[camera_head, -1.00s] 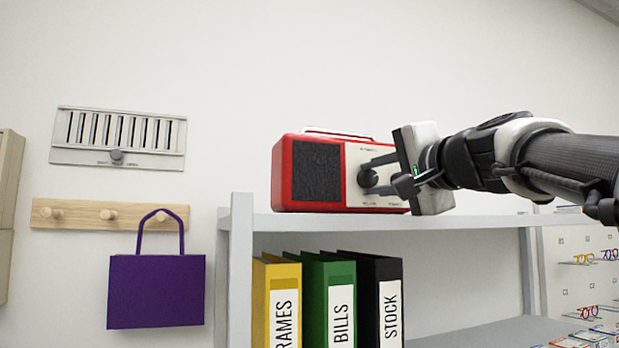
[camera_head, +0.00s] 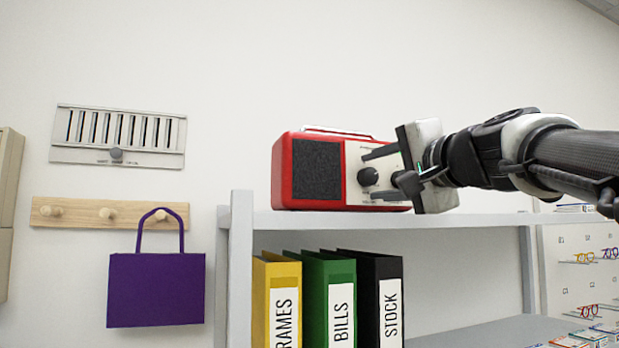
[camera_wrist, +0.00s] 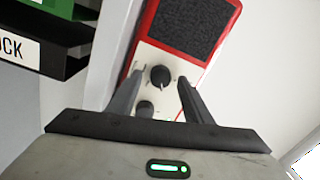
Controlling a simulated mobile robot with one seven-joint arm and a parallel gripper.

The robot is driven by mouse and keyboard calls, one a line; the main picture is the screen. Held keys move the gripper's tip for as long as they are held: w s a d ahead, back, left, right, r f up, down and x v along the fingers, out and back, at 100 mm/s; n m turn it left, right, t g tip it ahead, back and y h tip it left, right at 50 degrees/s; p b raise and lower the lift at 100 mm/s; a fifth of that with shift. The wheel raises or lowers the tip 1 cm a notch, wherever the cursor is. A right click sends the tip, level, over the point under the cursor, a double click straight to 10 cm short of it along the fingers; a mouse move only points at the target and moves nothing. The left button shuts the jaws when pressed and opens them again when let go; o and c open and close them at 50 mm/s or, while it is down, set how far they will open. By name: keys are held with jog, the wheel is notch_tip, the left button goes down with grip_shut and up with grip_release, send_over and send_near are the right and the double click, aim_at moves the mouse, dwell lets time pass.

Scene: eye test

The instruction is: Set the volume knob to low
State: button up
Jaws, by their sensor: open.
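A red radio (camera_head: 282,172) with a dark speaker grille and a pale front panel stands on the top shelf. Its round black volume knob (camera_head: 368,176) shows on the panel, and it also shows in the wrist view (camera_wrist: 160,76). A second, greyish knob (camera_wrist: 145,108) is partly hidden near my gripper's base in the wrist view. My gripper (camera_head: 372,172) is open in front of the panel, with nothing between its fingers' grip. In the wrist view my gripper (camera_wrist: 157,82) has one finger on each side of the black knob, apart from it. The panel's small lettering is too small to read.
The radio rests on a grey shelf (camera_head: 460,221). Below stand yellow, green and black binders (camera_head: 328,270). A purple bag (camera_head: 155,290) hangs from a wooden peg rail (camera_head: 80,214), under a wall vent (camera_head: 75,155) with a slider. The wall above the radio is clear.

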jog(key=r+b+v, duration=0.1)
jog(key=v, duration=1.5)
jog(key=shift+s+d+f, duration=0.2)
jog(key=shift+s+f, duration=0.15)
jog(key=shift+f, duration=0.15)
jog(key=w+a+f+n+g+h+p, duration=0.1)
jog(key=a+f+n+g+p, duration=0.15)
jog(key=f, duration=0.65)
jog(key=a+f+n+g+p, duration=0.2)
jog(key=a+f+g+p, duration=0.15)
jog(key=f, duration=0.45)
jog(key=s+f+n+g+h+p, duration=0.2)
jog(key=s+f, duration=0.3)
jog(key=f, duration=0.5)
jog(key=s+f+n+g+h+p, duration=0.2)
jog(key=s+f+n+g+h, duration=0.1)
jog(key=f, duration=0.8)
jog(key=shift+s+n+g, duration=0.5)
jog(key=shift+s+n, duration=0.25)
jog(key=shift+s, duration=0.15)
